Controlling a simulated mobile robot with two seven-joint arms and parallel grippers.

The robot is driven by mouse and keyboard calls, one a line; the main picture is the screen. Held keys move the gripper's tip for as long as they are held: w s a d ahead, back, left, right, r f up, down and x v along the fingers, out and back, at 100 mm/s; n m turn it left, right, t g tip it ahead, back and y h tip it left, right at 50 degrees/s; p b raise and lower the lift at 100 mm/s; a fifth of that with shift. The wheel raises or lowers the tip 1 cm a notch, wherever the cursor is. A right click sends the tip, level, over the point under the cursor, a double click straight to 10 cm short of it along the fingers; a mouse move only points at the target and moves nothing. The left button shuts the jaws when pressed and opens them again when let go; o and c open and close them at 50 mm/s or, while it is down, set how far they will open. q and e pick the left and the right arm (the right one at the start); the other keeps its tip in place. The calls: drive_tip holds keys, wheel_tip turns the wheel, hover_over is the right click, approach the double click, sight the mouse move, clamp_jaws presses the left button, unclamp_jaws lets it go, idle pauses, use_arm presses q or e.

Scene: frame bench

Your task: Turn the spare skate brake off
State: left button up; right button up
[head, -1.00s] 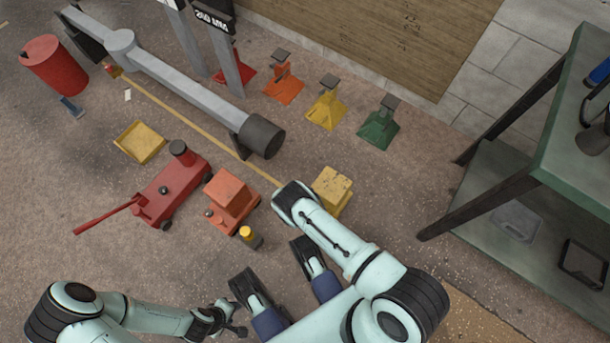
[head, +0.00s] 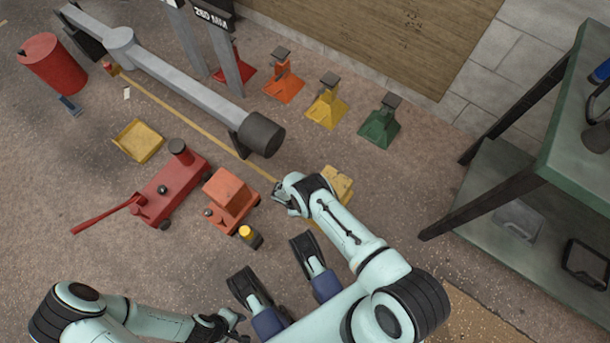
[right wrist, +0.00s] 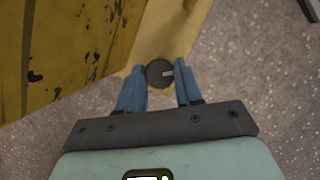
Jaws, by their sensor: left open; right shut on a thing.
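The yellow skate (head: 340,182) stands on the floor right of the orange skate, partly hidden by my right wrist in the head view. In the right wrist view its worn yellow body (right wrist: 60,50) fills the upper left. A round black knob (right wrist: 160,73) with a pale mark, which looks like the brake, sits on a yellow plate. My right gripper (right wrist: 159,88) has its blue fingers on both sides of this knob, shut on it. My left gripper (head: 230,323) is open and empty near the bottom edge.
An orange skate (head: 231,195) and a red jack (head: 170,192) stand to the left. A small yellow-topped black object (head: 250,237) is nearby. Colored stands (head: 326,105) line the back. A green table (head: 560,160) is at right. Bare floor lies between.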

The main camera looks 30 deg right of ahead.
drive_tip(key=shift+d+m, duration=0.1)
drive_tip(key=shift+m, duration=0.7)
drive_tip(key=shift+g+y, duration=0.3)
drive_tip(key=o, duration=1)
drive_tip(key=shift+o, duration=0.2)
drive_tip(key=shift+w, duration=0.1)
use_arm(q)
drive_tip(key=w+r+t+p, duration=0.2)
drive_tip(key=w+r+p, duration=0.1)
drive_tip(key=w, duration=0.4)
drive_tip(key=shift+d+r+m+p, duration=0.3)
drive_tip(key=shift+d+r, duration=0.15)
drive_tip(key=shift+r, duration=0.05)
use_arm(e)
drive_tip(key=v, duration=1.3)
drive_tip(key=shift+r, duration=0.15)
